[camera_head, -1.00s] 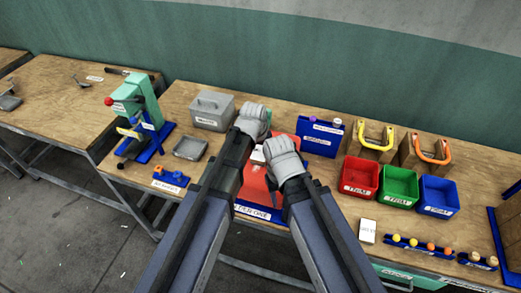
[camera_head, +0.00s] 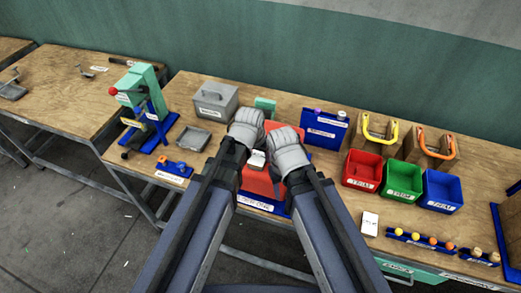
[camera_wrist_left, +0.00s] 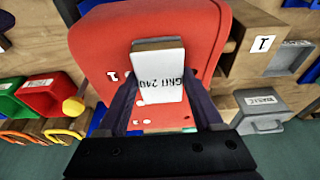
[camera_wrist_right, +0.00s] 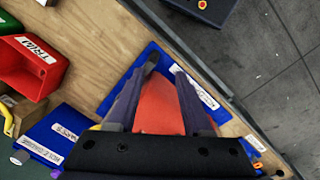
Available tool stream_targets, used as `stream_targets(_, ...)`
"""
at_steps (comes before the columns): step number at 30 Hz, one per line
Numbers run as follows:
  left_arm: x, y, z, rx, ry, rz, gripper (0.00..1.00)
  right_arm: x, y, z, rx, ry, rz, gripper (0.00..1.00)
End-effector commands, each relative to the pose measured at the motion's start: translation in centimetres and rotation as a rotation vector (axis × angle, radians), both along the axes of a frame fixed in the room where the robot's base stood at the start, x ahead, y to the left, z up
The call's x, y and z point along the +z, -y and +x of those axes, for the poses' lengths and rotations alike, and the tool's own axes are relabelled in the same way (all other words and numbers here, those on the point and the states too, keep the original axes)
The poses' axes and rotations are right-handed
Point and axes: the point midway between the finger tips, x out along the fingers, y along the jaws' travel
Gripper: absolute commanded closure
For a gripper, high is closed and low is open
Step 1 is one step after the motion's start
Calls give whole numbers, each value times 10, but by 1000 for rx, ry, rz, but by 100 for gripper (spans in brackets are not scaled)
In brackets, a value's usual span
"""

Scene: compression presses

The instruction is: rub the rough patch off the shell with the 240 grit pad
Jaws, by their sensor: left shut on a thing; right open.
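The red shell (camera_head: 257,184) lies on a blue labelled holder (camera_head: 262,205) at the front of the bench, partly hidden by my arms. My left gripper (camera_wrist_left: 160,100) is shut on the 240 grit pad (camera_wrist_left: 158,72), a block with a white face reading GRIT 240. The pad is over the shell (camera_wrist_left: 98,48); whether it touches cannot be told. My right gripper (camera_wrist_right: 166,66) is open and empty, with the shell (camera_wrist_right: 160,106) showing between its fingers. I cannot make out a rough patch in any view.
Red (camera_head: 362,170), green (camera_head: 400,180) and blue (camera_head: 440,191) bins stand to the right. A grey lidded box (camera_head: 214,103), a grey tray (camera_head: 194,138) and a green press (camera_head: 138,85) are to the left. A white card (camera_head: 369,223) lies near the front edge.

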Motion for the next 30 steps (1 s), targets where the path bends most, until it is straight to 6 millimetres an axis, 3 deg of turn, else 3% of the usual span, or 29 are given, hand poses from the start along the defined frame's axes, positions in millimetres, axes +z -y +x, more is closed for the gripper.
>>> stream_targets(4,1,-4,-12,0,0,0,77,1,0,0,0,0,0,50)
stream_targets(16,4,-4,-12,0,2,-1,77,4,0,0,0,0,0,50)
stream_targets(30,47,-4,-12,0,3,-1,77,47,0,0,0,0,0,50)
